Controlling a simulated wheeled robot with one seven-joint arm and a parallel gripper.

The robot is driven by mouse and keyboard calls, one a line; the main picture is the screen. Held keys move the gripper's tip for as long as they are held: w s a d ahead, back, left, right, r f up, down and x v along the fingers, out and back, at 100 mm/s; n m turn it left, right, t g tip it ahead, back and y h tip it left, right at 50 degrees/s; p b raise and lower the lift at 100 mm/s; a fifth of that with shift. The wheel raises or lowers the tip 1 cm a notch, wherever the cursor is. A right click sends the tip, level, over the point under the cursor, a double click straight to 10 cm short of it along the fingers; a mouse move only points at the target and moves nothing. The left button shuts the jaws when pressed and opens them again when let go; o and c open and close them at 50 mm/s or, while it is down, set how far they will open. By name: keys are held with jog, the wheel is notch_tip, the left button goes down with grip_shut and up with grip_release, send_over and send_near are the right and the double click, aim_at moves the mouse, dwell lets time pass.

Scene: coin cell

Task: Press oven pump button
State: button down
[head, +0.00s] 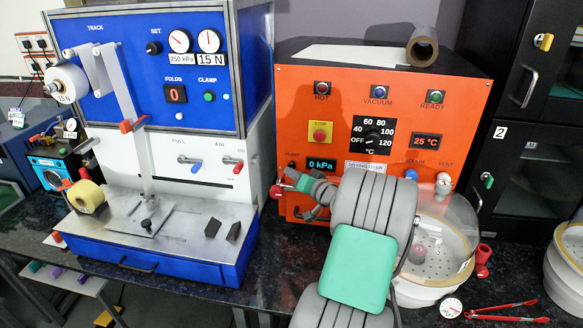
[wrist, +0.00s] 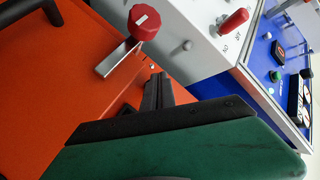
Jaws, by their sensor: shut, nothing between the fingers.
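The orange vacuum oven (head: 345,95) stands at the centre of the head view. A small dark spot (head: 292,164) lies under the pump label at the left of its panel, left of the 0 kPa display; I cannot clearly make out the button. My gripper (head: 291,175) is close to the panel just below that label, partly hidden behind my own arm. In the wrist view my gripper (wrist: 160,88) has its black fingers together and empty, in front of the orange surface (wrist: 70,90). No pump button can be made out there; contact cannot be told.
A red knob on a metal lever (wrist: 143,22) sticks out near my fingers; it also shows in the head view (head: 276,191). The blue and white press (head: 150,75) stands close on the left. A clear-domed vessel (head: 450,240) stands at the right, with red tongs (head: 505,312) in front.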

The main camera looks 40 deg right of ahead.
jog(key=shift+w+d+b, duration=0.3)
jog(key=shift+d, duration=0.1)
dwell(0.4)
jog(key=shift+a, duration=0.1)
jog(key=shift+s+a, duration=0.6)
jog(key=shift+a, duration=0.1)
jog(key=s+a+b, duration=0.1)
jog(key=s+a, duration=0.2)
jog(key=a, duration=0.1)
jog(key=shift+s+a, duration=0.35)
jog(key=shift+a, duration=0.05)
